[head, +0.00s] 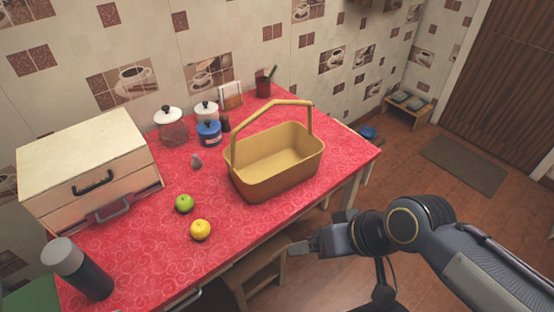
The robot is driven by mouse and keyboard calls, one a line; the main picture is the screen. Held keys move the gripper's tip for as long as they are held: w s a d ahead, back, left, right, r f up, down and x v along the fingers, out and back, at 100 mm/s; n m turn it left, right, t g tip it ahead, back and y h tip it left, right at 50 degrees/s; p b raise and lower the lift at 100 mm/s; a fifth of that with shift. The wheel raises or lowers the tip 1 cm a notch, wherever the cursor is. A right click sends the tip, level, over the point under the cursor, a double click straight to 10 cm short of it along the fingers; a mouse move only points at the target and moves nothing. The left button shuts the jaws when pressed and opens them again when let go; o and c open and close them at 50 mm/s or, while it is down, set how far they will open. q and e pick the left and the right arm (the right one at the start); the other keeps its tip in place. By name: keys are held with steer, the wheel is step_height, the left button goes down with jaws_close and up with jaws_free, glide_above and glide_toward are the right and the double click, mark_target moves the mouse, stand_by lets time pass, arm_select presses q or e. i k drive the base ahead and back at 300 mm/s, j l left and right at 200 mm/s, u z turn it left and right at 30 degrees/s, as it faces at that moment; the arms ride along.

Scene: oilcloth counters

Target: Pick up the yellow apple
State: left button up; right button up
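The yellow apple (200,230) sits on the red patterned oilcloth counter (150,262), near its front edge. A green apple (184,204) sits just behind it, a little to the left. My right gripper (291,249) is in front of the counter's edge, to the right of the yellow apple and apart from it. It points left, and I see it side-on, so its finger gap is unclear. I see nothing held in it. My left gripper is not in view.
A yellow basket (274,182) with a raised handle stands right of the apples. A wooden bread box (85,165) and a dark flask (77,268) stand at left. Jars (171,127) line the back. A wooden chair (252,274) stands against the front edge.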

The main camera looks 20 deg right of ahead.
mark_target(200, 230)
steer(key=i+l, duration=0.1)
steer(key=l, duration=1.35)
steer(key=i+u, duration=0.05)
